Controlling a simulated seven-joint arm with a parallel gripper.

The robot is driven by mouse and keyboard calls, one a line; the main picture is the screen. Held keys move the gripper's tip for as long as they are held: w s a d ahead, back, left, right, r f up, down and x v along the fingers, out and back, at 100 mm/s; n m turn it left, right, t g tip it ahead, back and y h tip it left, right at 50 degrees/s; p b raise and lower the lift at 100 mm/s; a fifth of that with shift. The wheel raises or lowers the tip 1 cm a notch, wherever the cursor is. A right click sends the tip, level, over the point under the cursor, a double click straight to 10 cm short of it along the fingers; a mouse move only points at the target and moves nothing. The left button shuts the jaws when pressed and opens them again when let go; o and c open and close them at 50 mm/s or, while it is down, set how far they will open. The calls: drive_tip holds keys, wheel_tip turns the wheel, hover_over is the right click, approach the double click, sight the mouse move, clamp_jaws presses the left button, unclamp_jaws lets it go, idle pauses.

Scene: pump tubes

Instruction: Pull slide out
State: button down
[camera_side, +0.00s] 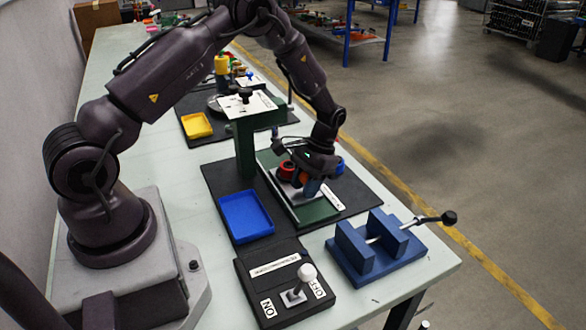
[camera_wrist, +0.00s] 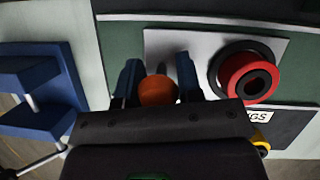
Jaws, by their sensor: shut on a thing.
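The slide, a light grey plate (camera_wrist: 205,45), lies on a green base (camera_wrist: 120,38). It also shows in the side view (camera_side: 291,193), partly hidden under my gripper. An orange round knob (camera_wrist: 158,90) stands at the plate, between my two fingers in the wrist view. A red ring with a black centre (camera_wrist: 248,77) sits on the plate beside the knob, apart from the fingers.
A blue vise (camera_side: 375,246) with a long handle stands at the table's front right. A switch box (camera_side: 283,285) marked ON and OFF is at the front. A blue tray (camera_side: 245,216) lies left of the green base, near a green press (camera_side: 245,150). A yellow tray (camera_side: 197,125) is farther back.

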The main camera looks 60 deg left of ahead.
drive_tip(key=d, duration=0.5)
drive_tip(key=shift+d, duration=0.1)
drive_tip(key=c, duration=0.9)
unclamp_jaws()
drive_tip(key=shift+r, duration=0.1)
drive_tip(key=shift+w+a+r, duration=0.2)
drive_tip(key=shift+r, duration=0.1)
drive_tip(key=v, duration=1.2)
drive_tip(key=shift+r, duration=0.1)
